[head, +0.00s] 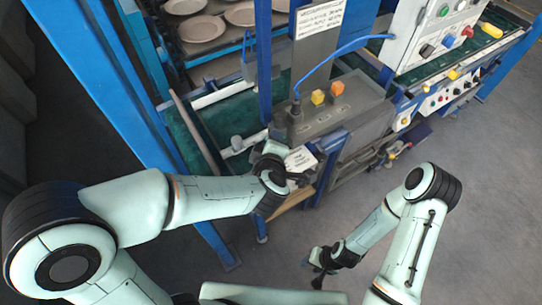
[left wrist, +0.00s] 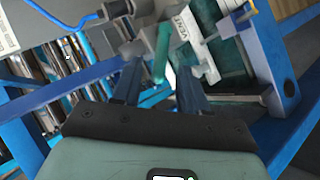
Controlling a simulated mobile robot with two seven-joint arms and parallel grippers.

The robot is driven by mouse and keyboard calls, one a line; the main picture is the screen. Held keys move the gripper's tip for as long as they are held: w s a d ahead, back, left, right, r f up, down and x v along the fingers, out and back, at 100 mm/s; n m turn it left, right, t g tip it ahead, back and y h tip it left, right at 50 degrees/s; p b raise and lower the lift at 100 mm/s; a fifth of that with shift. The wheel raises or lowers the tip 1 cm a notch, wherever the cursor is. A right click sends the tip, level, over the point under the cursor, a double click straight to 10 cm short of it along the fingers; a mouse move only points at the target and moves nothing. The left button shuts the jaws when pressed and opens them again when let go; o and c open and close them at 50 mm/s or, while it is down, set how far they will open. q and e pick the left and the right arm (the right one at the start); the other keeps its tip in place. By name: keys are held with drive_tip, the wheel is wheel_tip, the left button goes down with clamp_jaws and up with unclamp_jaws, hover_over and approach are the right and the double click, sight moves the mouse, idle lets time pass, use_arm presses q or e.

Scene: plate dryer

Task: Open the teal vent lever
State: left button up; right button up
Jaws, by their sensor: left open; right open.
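The teal vent lever (left wrist: 161,54) is a short teal bar beside a white VENT label (left wrist: 181,27) in the left wrist view. My left gripper (left wrist: 158,66) is open, with its two dark fingers on either side of the lever in that picture. I cannot tell whether either finger touches it. In the head view my left gripper (head: 292,178) is at the front of the machine, by a white tag (head: 300,158), and I cannot make out the lever there. My right gripper (head: 318,268) is open and empty, low over the floor and away from the machine.
A grey control box (head: 325,112) with yellow and orange buttons and a blue cable stands just beyond my left gripper. Plates (head: 202,28) lie on racks behind blue posts. A white control panel (head: 435,35) is at upper right. The floor (head: 490,190) at right is clear.

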use_arm(q)
drive_tip(key=v, duration=1.1)
use_arm(e)
drive_tip(key=shift+s+f, duration=0.2)
drive_tip(key=shift+s, duration=0.1)
use_arm(q)
drive_tip(key=shift+s, duration=0.1)
